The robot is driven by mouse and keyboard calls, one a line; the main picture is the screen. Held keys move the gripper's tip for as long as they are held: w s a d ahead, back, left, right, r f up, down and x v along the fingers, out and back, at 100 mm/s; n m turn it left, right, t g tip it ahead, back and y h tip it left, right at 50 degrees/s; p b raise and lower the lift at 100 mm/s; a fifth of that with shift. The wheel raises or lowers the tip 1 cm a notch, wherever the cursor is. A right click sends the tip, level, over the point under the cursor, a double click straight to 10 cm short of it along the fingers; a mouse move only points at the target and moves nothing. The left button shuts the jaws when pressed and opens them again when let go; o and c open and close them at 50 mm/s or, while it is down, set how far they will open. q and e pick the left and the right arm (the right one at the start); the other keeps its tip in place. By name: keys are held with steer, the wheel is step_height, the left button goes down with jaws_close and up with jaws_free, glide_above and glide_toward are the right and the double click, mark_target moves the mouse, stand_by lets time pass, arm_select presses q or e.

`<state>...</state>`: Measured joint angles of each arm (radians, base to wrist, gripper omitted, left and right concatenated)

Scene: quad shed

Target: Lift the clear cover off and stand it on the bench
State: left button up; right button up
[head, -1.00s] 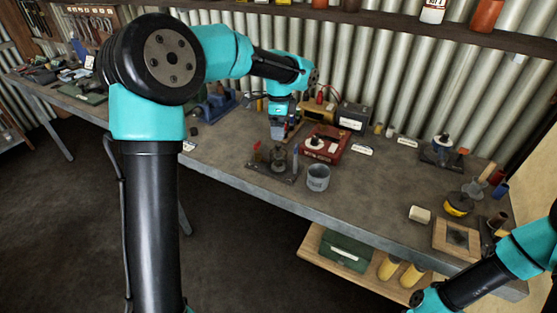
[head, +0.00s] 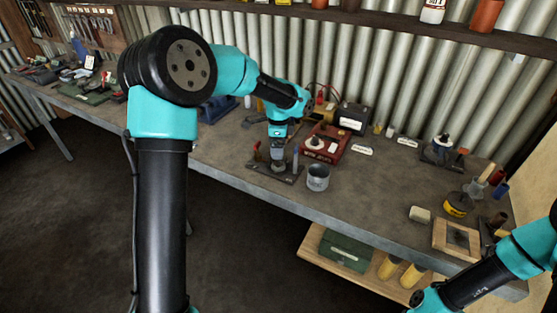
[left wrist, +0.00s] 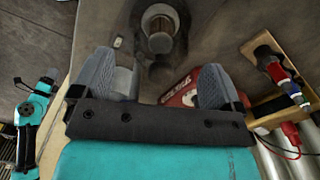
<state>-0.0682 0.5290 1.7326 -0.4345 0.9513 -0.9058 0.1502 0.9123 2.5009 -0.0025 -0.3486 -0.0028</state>
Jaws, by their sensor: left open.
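My left gripper (head: 278,152) is open and points down just above a small dark stand (head: 285,178) near the bench's front edge. The stand has a red post at its left and a blue one at its right. In the left wrist view a pale, see-through shape (left wrist: 126,82) shows beside the left finger, partly hidden by the gripper. It may be the clear cover; I cannot make out its outline or whether the fingers touch it. My right arm enters the head view at lower right, with its gripper out of that frame; its far end is too small to read in the left wrist view.
A grey metal can (head: 318,178) stands just right of the stand on the bench (head: 365,195). A red box (head: 327,147) stands close behind. Bare bench lies right of the can, before a cream block (head: 420,214) and a wooden frame (head: 447,245).

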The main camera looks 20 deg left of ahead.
arm_select(q)
steer(key=shift+f, duration=1.4)
steer(key=shift+c, duration=0.2)
steer(key=c, duration=0.8)
steer(key=shift+r, duration=0.1)
steer(key=shift+c, duration=0.2)
